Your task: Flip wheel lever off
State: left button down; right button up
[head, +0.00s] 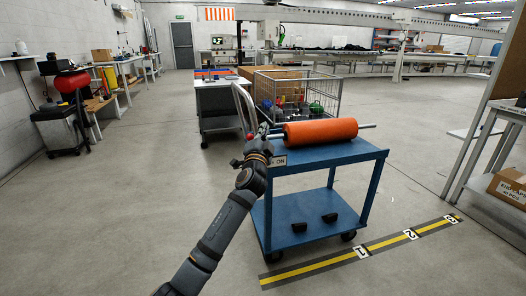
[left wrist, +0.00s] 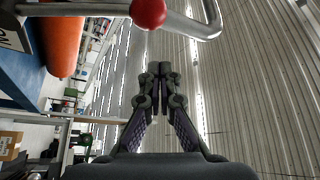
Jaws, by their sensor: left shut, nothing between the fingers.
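A blue cart (head: 338,152) carries an orange roller (head: 320,131) on a metal rod. A small plate with dark lettering (head: 279,161) that appears to read "ON" is at the cart's near left corner. A red ball knob (left wrist: 148,13) shows at the top of the left wrist view, beside a bent metal handle (left wrist: 205,30); I cannot tell how they join. My left gripper (head: 263,130) is at the cart's left end, shut and empty. In the left wrist view its fingers (left wrist: 158,72) are together, apart from the knob. The wheel lever itself is not clear to me.
Two black blocks (head: 300,227) lie on or near the cart's lower shelf. A wire cage (head: 325,95) with coloured items stands behind the cart. A white table (head: 214,98) is behind left, shelving (head: 490,140) at right.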

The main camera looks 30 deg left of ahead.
pick_arm(q)
jog(key=v, duration=1)
jog(key=shift+w+f, duration=0.15)
pick_arm(e)
jog(key=f, duration=0.1)
jog(key=s+f+g, duration=0.1)
jog(key=f, duration=0.1)
jog(key=f+g, duration=0.1)
jog(key=shift+s+a+f, duration=0.1)
jog(key=shift+s+f, duration=0.15)
